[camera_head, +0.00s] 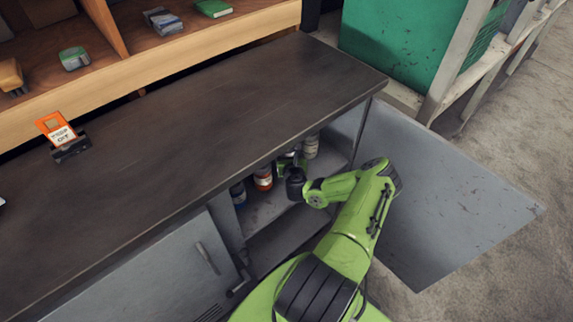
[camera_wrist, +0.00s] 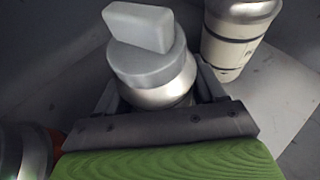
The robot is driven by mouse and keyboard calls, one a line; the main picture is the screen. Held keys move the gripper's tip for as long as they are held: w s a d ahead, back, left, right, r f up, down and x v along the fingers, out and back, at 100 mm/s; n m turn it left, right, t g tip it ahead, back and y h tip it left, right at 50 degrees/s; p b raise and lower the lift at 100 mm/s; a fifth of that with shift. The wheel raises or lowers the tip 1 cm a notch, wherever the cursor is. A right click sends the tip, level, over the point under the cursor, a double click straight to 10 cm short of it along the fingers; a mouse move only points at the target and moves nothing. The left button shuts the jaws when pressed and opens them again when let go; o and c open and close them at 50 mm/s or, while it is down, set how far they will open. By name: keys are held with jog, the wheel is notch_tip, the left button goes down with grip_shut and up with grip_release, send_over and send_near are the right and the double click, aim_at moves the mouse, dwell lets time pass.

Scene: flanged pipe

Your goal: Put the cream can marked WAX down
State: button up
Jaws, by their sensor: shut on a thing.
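My gripper (camera_wrist: 158,92) is shut around a can with a pale grey cap (camera_wrist: 145,50) and a silver shoulder. The can's body is hidden below the jaws, so I cannot see its colour or any WAX marking. In the head view my gripper (camera_head: 289,161) is inside the open cabinet, over the shelf, under the worktop's front edge. A cream can with dark bands (camera_wrist: 228,48) stands apart on the right in the wrist view; it also shows in the head view (camera_head: 311,147). No lettering is readable on it. I cannot tell whether the held can touches the shelf.
An orange can (camera_head: 263,180) and a blue can (camera_head: 238,194) stand left of my gripper on the shelf (camera_head: 262,212). The worktop (camera_head: 190,130) overhangs them. An open cabinet door (camera_head: 440,190) is at the right. A closed door (camera_head: 170,280) is at the left.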

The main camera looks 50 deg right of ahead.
notch_tip(320, 180, down, 3)
jog(key=shift+r+b, duration=0.1)
jog(key=shift+b, duration=0.3)
jog(key=shift+r, duration=0.15)
jog(key=o, duration=0.4)
jog(key=shift+f, duration=0.25)
jog(key=o, duration=0.4)
jog(key=shift+r, duration=0.1)
